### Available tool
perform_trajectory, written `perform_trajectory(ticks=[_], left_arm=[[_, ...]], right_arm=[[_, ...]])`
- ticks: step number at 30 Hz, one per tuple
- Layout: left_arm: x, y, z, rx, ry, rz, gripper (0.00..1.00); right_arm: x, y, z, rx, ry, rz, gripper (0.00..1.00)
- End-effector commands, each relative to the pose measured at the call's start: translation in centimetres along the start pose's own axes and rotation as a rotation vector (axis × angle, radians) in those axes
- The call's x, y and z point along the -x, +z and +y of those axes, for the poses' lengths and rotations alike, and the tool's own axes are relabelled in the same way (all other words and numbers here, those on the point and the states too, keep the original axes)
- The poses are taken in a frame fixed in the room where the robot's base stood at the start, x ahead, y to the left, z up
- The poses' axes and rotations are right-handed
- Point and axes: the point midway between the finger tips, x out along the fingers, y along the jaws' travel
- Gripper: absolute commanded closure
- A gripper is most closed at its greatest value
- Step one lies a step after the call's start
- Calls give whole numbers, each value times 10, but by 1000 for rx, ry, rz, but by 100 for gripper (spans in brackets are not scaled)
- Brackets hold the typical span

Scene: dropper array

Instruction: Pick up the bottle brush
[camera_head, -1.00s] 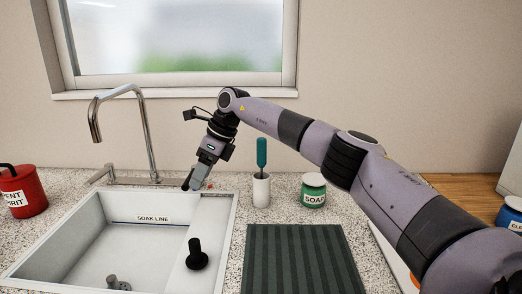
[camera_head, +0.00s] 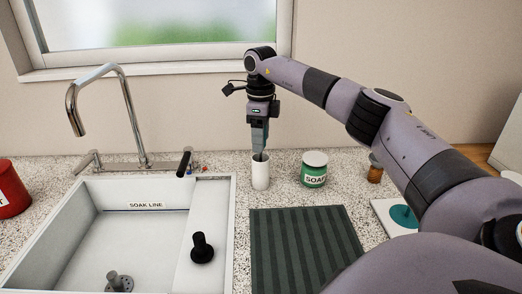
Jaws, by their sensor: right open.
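The white cup (camera_head: 260,172) stands upright on the counter to the right of the sink. The teal handle of the bottle brush, seen upright in this cup a second ago, is now hidden by my right gripper. My right gripper (camera_head: 259,153) points straight down over the cup's mouth, with its fingers around or in front of the handle; I cannot tell which. It is open. Whether it touches the brush does not show. My left gripper is not in view.
The sink (camera_head: 120,240) with its tap (camera_head: 125,110) is on the left. A green soap jar (camera_head: 314,171) stands right of the cup, with a small brown jar (camera_head: 375,170) beyond. A dark ribbed mat (camera_head: 305,250) lies in front. A red container (camera_head: 12,190) is far left.

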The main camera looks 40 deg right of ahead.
Motion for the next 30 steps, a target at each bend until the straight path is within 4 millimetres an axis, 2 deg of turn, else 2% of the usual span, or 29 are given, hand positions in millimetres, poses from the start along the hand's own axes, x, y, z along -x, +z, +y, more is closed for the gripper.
perform_trajectory(ticks=[3, 9, 14, 15, 25, 30], left_arm=[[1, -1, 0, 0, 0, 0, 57], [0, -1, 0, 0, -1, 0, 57], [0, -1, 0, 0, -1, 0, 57], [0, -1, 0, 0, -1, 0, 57], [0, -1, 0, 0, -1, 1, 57], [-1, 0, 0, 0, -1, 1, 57]], right_arm=[[-7, 0, 0, 0, 0, -1, 42], [-8, 0, 0, 0, -1, -2, 42], [-7, 0, 0, 0, -1, -2, 94], [-7, 0, 0, 0, -1, -2, 100], [-5, 1, 0, 0, -1, -3, 100], [7, 1, 0, 0, -2, -4, 100]])
